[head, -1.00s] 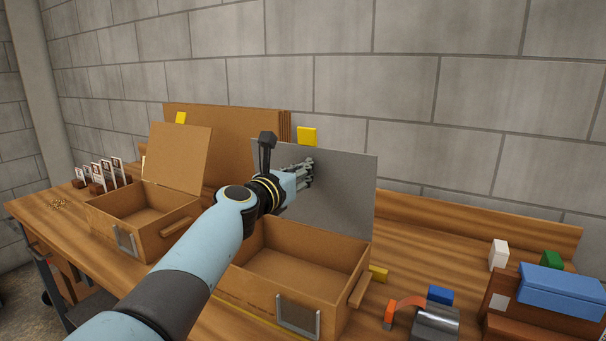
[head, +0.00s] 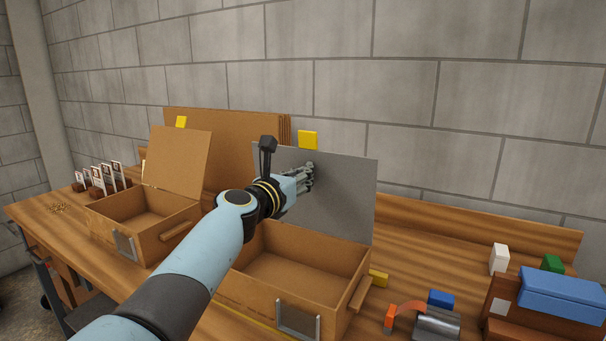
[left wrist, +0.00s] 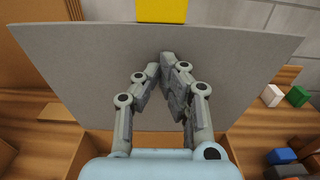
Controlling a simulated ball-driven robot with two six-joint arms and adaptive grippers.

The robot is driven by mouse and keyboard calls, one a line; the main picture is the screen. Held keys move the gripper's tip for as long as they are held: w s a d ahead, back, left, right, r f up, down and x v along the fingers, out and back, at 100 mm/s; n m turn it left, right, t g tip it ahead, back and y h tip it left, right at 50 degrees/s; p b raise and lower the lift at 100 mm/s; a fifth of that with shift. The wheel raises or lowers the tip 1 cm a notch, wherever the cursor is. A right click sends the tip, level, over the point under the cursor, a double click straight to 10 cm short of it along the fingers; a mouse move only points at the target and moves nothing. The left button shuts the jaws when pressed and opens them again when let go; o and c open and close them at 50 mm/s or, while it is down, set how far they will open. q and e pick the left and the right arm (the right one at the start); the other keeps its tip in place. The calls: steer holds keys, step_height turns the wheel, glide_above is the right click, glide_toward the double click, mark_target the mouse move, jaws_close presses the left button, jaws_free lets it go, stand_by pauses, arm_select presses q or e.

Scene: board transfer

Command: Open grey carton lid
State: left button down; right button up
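The grey carton lid (head: 345,195) stands upright at the back of the open carton (head: 300,270), whose inside looks empty. The lid fills much of the left wrist view (left wrist: 70,75). My left gripper (head: 308,176) is in front of the lid's inner grey face, near its upper left part. In the left wrist view its fingers (left wrist: 157,70) are close together at the tips, with nothing seen between them. The tips are at or very near the lid; I cannot tell if they touch. My right gripper is not in view.
Another open brown carton (head: 145,215) stands to the left. Brown boards (head: 225,140) lean behind. A tape dispenser (head: 435,322), a blue block (head: 440,298) and a blue-topped box (head: 560,290) are at right.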

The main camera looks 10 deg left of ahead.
arm_select(q)
steer(key=p+v, duration=0.4)
steer(key=v, duration=0.3)
steer(key=shift+s+a, duration=0.15)
steer(key=shift+s, duration=0.2)
